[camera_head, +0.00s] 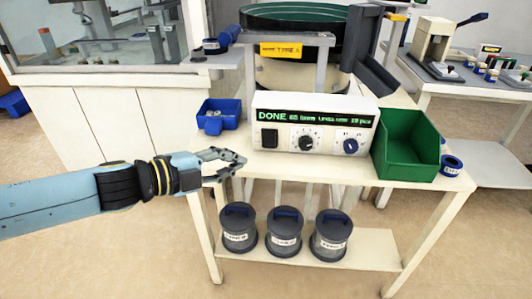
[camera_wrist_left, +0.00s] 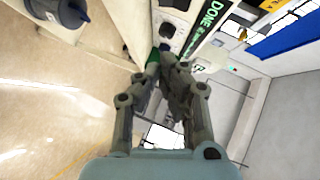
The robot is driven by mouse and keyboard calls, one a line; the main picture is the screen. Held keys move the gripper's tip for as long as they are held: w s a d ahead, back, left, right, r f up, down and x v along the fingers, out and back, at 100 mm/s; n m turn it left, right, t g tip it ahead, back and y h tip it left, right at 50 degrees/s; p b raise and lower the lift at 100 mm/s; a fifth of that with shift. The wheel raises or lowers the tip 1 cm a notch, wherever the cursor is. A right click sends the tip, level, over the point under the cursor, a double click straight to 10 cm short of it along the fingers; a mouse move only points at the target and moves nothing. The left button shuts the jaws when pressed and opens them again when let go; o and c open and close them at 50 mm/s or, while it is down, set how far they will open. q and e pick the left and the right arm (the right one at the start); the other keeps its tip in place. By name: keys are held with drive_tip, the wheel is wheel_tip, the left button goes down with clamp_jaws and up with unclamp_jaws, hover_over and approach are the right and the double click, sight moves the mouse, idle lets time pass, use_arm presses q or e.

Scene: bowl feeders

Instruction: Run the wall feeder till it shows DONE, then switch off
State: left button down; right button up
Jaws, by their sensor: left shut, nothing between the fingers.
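The feeder's control box (camera_head: 283,104) stands on the white bench. Its lit green display (camera_head: 315,117) reads DONE, followed by smaller text; DONE also shows in the left wrist view (camera_wrist_left: 208,17). Its front has a black switch (camera_head: 269,139) at the left, a dial (camera_head: 306,144) in the middle and a blue knob (camera_head: 350,146) at the right. I cannot tell the switch's position. Behind stands the feeder bowl (camera_head: 295,20) with a green inside. My left gripper (camera_head: 241,161) is shut and empty, just left of and below the switch, apparently apart from it.
A green bin (camera_head: 409,145) stands right of the box, with a blue roll (camera_head: 451,166) beside it. A small blue tray (camera_head: 218,113) with parts is at the left. Several grey lidded pots (camera_head: 283,235) stand on the lower shelf. Open floor lies at the left front.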

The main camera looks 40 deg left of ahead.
use_arm(q)
approach(269, 140)
drive_tip(key=w+d+f, duration=0.2)
drive_tip(key=w+d, duration=0.1)
drive_tip(key=w+d+f, duration=0.1)
drive_tip(key=w+d, duration=0.1)
drive_tip(key=shift+w, duration=0.1)
drive_tip(key=shift+w+a, duration=0.25)
drive_tip(key=shift+w, duration=0.1)
